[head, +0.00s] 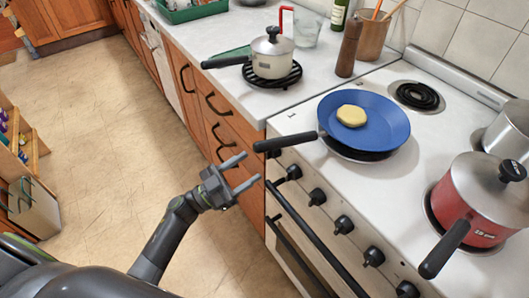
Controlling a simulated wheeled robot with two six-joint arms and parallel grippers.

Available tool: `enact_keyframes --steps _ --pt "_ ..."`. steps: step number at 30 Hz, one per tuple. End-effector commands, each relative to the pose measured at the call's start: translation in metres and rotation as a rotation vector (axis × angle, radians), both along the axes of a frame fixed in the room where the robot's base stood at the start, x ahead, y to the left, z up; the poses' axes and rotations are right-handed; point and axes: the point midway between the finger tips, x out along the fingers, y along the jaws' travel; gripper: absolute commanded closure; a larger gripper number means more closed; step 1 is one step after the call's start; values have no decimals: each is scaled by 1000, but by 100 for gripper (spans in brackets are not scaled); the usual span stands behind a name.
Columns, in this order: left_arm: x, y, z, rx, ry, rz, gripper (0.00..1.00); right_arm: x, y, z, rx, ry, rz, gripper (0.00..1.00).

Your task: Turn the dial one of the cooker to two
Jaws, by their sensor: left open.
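The white cooker (418,132) stands at the right, with a row of several black dials along its front panel. The dial nearest my gripper (294,172) is at the far end of the row, below the pan handle. More dials follow toward the viewer, such as this dial (317,197) and this dial (343,225). I cannot read any numbers or tell which is dial one. My left gripper (252,169) is open and empty, its fingers pointing at the panel's far end, apart from the dials in the picture. My right gripper is not in view.
A blue frying pan (385,115) with a yellow piece (351,116) in it has its handle (286,142) sticking out over the front edge. A red pot (468,205) also has its handle over the edge. An oven bar (315,238) runs below the dials. The floor (110,130) is clear.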

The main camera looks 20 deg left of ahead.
Motion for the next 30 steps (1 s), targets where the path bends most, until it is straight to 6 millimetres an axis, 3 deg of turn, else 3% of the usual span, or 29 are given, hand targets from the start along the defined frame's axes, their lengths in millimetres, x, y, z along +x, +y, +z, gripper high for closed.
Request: enact_keyframes --steps 9,22,30 --pt "34 -35 21 -3 0 0 45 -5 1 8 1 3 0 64" --pt "40 -41 23 0 2 1 45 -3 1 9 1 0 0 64" --pt "39 -41 23 0 2 1 81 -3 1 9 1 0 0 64"
